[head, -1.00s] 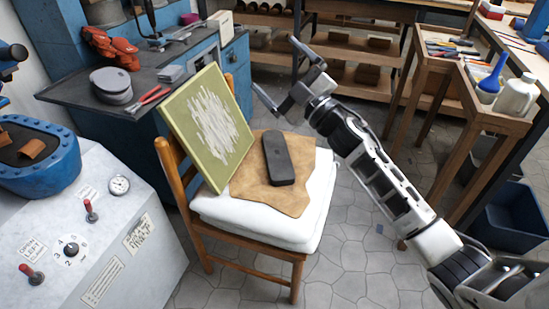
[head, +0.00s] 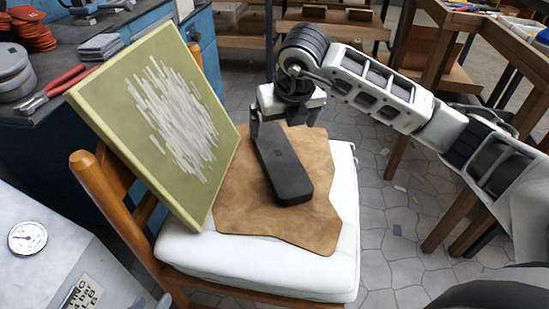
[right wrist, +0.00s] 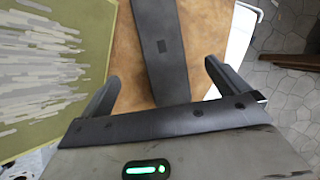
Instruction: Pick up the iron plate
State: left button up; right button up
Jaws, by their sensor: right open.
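The iron plate (head: 285,175) is a long, dark, flat bar with rounded corners. It lies on a tan leather piece (head: 315,222) on the white cushion of a wooden chair. My right gripper (head: 281,126) points down at the plate's far end, with its jaws open. In the right wrist view, the plate (right wrist: 160,45) runs between the two spread fingers (right wrist: 160,72), with a gap on either side. Whether the fingertips are level with the plate or above it, I cannot tell. My left gripper is not in view.
A green panel with pale streaks (head: 160,120) leans on the chair back, close left of the plate. The white cushion (head: 260,265) has free edges. A workbench with red-handled pliers (head: 55,88) stands left, and a wooden table stands right.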

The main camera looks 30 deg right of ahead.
jog(key=b, duration=0.1)
send_over(279, 154)
jog(key=s, duration=0.2)
jog(key=f, duration=0.7)
jog(key=shift+w+a, duration=0.25)
jog(key=shift+a, duration=0.05)
jog(key=b+x, duration=0.1)
jog(key=x, duration=0.1)
jog(key=s+x, duration=0.1)
jog(key=x, duration=0.1)
jog(key=shift+f+b, duration=0.2)
jog(key=shift+b, duration=0.2)
jog(key=shift+w+d+f, duration=0.1)
jog(key=shift+w+f, duration=0.2)
jog(key=shift+f, duration=0.1)
jog(key=shift+c, duration=0.7)
jog(key=c, duration=1.5)
pick_arm(q)
jog(key=shift+d+r+t+h, duration=0.25)
jog(key=shift+r+t, duration=0.15)
jog(key=shift+r, duration=0.15)
jog(key=shift+d+r+t+h, duration=0.25)
jog(key=shift+r+t, duration=0.15)
jog(key=shift+r, duration=0.1)
pick_arm(e)
jog(key=shift+w+r, duration=0.2)
jog(key=shift+r, duration=0.15)
jog(key=c, duration=0.4)
